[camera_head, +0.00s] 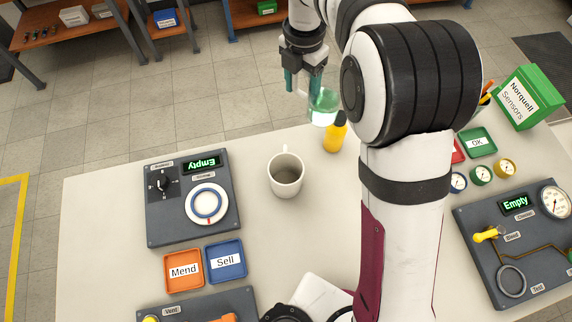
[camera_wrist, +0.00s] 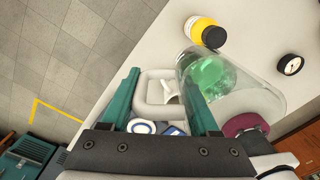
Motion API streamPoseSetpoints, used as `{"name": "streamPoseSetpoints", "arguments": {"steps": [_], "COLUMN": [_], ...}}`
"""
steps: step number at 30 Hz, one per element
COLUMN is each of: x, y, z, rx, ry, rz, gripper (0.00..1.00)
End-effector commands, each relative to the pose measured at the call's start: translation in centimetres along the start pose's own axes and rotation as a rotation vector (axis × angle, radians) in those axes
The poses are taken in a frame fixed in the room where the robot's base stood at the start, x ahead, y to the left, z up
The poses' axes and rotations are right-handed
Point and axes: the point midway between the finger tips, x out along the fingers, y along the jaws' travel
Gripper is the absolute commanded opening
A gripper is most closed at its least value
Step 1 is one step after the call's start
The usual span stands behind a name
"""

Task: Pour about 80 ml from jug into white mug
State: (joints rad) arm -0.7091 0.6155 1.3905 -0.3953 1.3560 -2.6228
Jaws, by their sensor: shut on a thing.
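The clear jug (camera_head: 323,107) with pale green liquid is at the far edge of the table, just left of the yellow bottle. In the wrist view the jug (camera_wrist: 232,78) lies right of my fingers, its pale handle loop (camera_wrist: 142,90) between them. My gripper (camera_head: 298,85) is shut on this handle; the teal fingers also show in the wrist view (camera_wrist: 162,68). The jug looks near upright in the head view; its exact height above the table is unclear. The white mug (camera_head: 287,181) stands upright mid-table, nearer the camera than the jug, and no green liquid shows in it.
The yellow bottle (camera_head: 336,134) with a black cap stands close beside the jug. A dial panel (camera_head: 187,228) lies left of the mug, with orange (camera_head: 184,284) and blue (camera_head: 226,273) trays below it. My arm covers the table right of the mug.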

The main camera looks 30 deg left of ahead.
Motion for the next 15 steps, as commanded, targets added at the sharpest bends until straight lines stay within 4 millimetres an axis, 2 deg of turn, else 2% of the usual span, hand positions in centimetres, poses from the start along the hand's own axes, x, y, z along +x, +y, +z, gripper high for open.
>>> {"name": "streamPoseSetpoints", "arguments": {"steps": [15], "x": [-0.16], "y": [-0.03], "z": [-0.31], "rx": [-0.003], "ry": [-0.061], "rz": [0.004], "gripper": [0.00]}}
